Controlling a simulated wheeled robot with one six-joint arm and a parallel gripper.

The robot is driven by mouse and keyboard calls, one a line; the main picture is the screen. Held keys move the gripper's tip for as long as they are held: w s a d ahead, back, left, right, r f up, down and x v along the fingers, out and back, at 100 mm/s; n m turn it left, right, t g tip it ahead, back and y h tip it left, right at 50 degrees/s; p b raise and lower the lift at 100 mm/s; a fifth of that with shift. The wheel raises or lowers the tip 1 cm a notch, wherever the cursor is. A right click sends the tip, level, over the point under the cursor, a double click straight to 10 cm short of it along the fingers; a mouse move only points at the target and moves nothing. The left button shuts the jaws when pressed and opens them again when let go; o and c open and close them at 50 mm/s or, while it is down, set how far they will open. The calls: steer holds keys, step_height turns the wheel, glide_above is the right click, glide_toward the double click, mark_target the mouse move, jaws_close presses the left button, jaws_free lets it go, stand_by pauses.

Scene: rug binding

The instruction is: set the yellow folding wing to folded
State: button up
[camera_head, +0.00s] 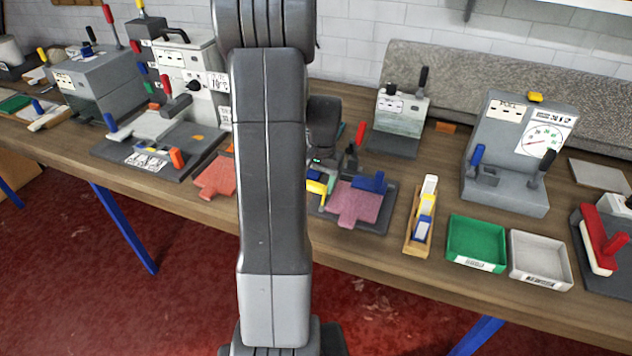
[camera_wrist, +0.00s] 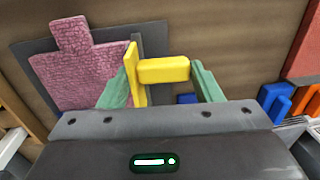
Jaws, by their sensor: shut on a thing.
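The yellow folding wing (camera_wrist: 163,70) is in the middle of the wrist view, a narrow plate with a bar across to the right. It also shows in the head view (camera_head: 316,187), beside my arm. My gripper (camera_wrist: 165,78) is shut on it, with its bar between the two green fingers. The wing's plate is at the edge of the pink textured piece (camera_wrist: 80,68), which lies on a dark base plate (camera_wrist: 153,40). The wing's exact angle is hard to tell. In the head view my arm hides much of the gripper (camera_head: 326,180).
A blue wing (camera_head: 370,182) stands at the pink piece's far right. A wooden holder (camera_head: 418,235), a green tray (camera_head: 477,240) and a grey tray (camera_head: 540,258) are to the right. A grey gauge machine (camera_head: 505,195) stands behind them. An orange-red piece (camera_head: 215,178) lies left of my arm.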

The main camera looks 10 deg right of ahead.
mark_target(325, 186)
steer(key=shift+s+d+r+t+y+b, duration=0.1)
steer(key=shift+s+d+t+y+b, duration=0.15)
steer(key=shift+d+t+y+b, duration=0.65)
steer(key=t+y+b, duration=0.1)
steer(key=b, duration=0.1)
steer(key=s+d+y+b, duration=0.1)
steer(key=y+b, duration=0.1)
steer(key=shift+d+t, duration=0.1)
steer(key=shift+t, duration=0.3)
steer(key=t+y+b, duration=0.1)
steer(key=b, duration=0.1)
steer(key=s+d+y+b, duration=0.1)
steer(key=y+b, duration=0.1)
steer(key=shift+s+d+f+t, duration=0.1)
steer(key=shift+d+f+t, duration=0.15)
steer(key=shift+t, duration=0.15)
steer(key=shift+s+d+f+t+y+b, duration=0.1)
steer(key=shift+s+d+t+y+b, duration=0.2)
steer(key=shift+y+b, duration=0.35)
steer(key=shift+s+d+f+t+y+b, duration=0.1)
steer(key=shift+d+t+y+b, duration=0.1)
steer(key=shift+t+y+b, duration=0.35)
steer(key=shift+r, duration=0.1)
steer(key=o, duration=1.2)
steer(key=shift+o, duration=0.2)
steer(key=shift+s, duration=0.1)
